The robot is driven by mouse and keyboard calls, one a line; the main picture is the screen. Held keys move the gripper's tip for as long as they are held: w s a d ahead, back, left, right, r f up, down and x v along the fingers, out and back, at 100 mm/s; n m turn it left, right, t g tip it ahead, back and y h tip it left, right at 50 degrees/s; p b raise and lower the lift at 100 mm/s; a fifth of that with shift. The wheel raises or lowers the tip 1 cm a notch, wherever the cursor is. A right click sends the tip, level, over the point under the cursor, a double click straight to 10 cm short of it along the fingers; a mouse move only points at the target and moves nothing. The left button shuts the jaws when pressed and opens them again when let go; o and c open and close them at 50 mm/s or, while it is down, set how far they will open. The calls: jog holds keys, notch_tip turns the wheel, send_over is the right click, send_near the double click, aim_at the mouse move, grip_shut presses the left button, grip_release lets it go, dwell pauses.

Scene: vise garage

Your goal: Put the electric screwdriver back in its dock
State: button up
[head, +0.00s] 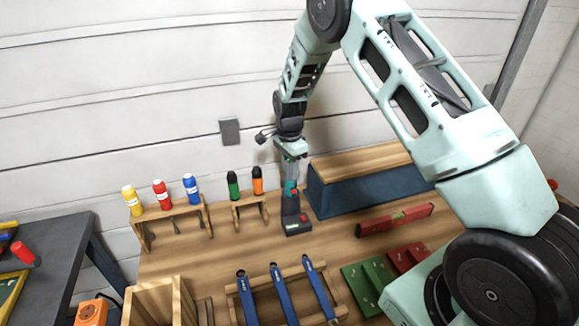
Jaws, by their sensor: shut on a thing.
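The electric screwdriver (291,190) is a slim upright tool with a teal and dark body, near the back middle of the workbench. My gripper (291,160) points down from above and is shut on its upper part, which the fingers partly hide. Below the tool is a dark block (297,228) with a small green and red mark on its front. I take it to be the dock, but I cannot tell whether it is separate from the screwdriver or whether the tool is seated in it.
Left of the tool, a wooden rack (250,203) holds green and orange handles. A blue wood-topped box (365,188) and red level (395,220) lie to the right. Blue wrenches (283,290) sit in a wooden holder in front.

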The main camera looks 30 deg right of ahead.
jog(key=shift+f, duration=0.35)
dwell(0.4)
jog(key=o, duration=1.4)
jog(key=shift+r, duration=0.1)
jog(key=shift+r+p, duration=2.05)
jog(key=shift+r, duration=1.4)
